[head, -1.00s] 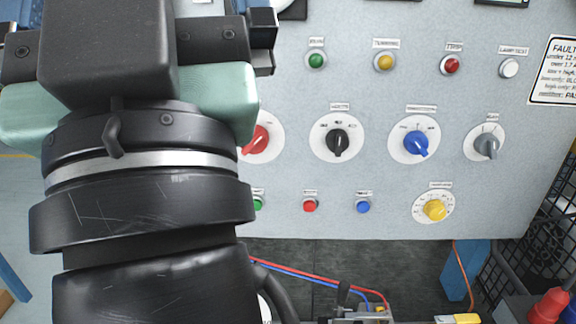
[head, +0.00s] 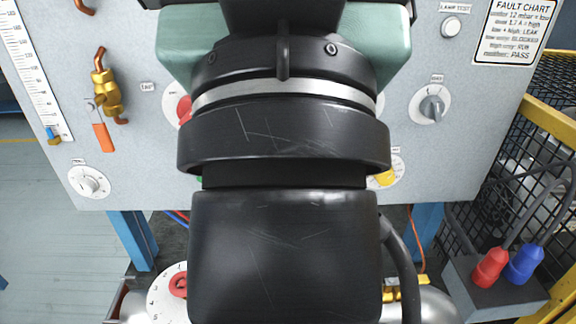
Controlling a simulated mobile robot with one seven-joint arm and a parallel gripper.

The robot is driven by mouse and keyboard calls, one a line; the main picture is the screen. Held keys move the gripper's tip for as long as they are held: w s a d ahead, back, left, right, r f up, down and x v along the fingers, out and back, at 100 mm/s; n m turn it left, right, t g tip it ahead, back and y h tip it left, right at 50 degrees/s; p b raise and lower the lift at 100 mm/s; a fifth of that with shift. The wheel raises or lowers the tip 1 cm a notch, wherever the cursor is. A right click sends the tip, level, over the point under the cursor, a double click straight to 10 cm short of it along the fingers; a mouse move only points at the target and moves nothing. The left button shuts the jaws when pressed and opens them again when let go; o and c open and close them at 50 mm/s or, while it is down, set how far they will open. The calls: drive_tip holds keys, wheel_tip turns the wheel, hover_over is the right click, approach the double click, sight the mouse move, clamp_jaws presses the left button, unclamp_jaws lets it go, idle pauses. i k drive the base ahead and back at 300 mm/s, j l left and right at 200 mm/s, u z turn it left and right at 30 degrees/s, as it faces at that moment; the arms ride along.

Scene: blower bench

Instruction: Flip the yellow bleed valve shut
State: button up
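No part clearly reads as the yellow bleed valve. A small brass-yellow fitting (head: 392,293) shows low in the head view, mostly hidden behind my arm; I cannot tell whether it is the valve. A brass valve (head: 108,92) with an orange lever (head: 103,137) hanging down is on the panel at left. A yellow knob (head: 386,178) on a white dial is partly covered by my arm. My wrist fills the top middle, in front of the panel. My fingers are hidden or beyond the top edge, so their opening and any grasp do not show.
The grey panel (head: 455,160) carries a grey knob (head: 432,107) at right and a white knob (head: 89,184) at lower left. A numbered white dial with a red centre (head: 178,285) is below. Red (head: 490,267) and blue (head: 525,264) plugs and a yellow frame (head: 550,135) stand at right.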

sight(423, 278)
drive_tip(key=i+j+z, duration=0.1)
drive_tip(key=z, duration=0.3)
drive_tip(key=i+j+z, duration=0.15)
drive_tip(key=z, duration=0.2)
drive_tip(key=i+j+z, duration=0.2)
drive_tip(key=z, duration=0.2)
